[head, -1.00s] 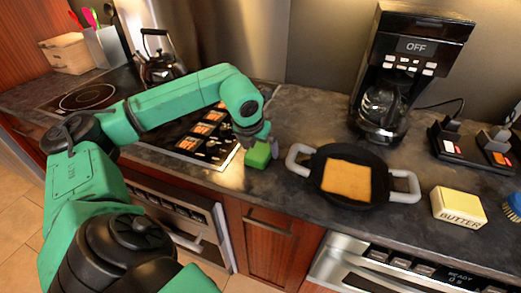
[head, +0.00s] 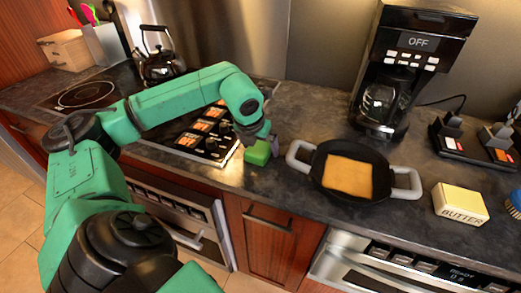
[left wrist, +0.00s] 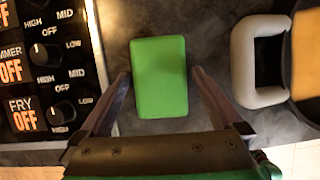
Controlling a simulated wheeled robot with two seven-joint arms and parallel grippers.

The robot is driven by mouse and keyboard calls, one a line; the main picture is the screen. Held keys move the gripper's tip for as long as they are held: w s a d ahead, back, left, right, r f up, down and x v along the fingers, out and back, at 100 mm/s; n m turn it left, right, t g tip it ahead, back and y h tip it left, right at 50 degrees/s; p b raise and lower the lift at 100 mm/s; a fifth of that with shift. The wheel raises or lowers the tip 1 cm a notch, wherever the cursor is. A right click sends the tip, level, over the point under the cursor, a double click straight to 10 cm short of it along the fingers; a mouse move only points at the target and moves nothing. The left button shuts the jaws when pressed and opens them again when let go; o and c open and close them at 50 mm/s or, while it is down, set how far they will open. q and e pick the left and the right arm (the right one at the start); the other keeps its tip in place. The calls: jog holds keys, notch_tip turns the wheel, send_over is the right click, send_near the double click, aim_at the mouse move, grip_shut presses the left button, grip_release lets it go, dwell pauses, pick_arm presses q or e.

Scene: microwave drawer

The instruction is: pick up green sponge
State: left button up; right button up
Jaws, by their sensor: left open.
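The green sponge (head: 258,153) lies on the dark countertop, between the stove's control panel and the pan. In the left wrist view the sponge (left wrist: 160,77) sits upright in the picture between the two fingers. My left gripper (head: 262,148) is open over the sponge, pointing down, and partly hides it in the head view. In the left wrist view the fingers of my left gripper (left wrist: 160,82) stand on either side of the sponge with a gap at each side. My right gripper is not in view.
A black pan (head: 335,192) with light handles holds a slice of bread (head: 347,177) just right of the sponge. The stove controls (head: 205,138) lie close on the left. A coffee maker (head: 405,75) and a butter block (head: 459,203) stand further right. The counter's front edge is near.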

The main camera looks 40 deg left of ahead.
pick_arm(q)
jog(key=c, duration=1.2)
jog(key=shift+r+p, duration=0.3)
jog(key=shift+p, duration=0.1)
jog(key=shift+w+r, duration=0.1)
jog(key=shift+r, duration=0.2)
notch_tip(320, 180, up, 8)
jog(key=shift+d+r, duration=0.1)
notch_tip(320, 180, up, 11)
jog(key=p, duration=0.4)
send_over(260, 146)
jog(key=shift+r, duration=0.1)
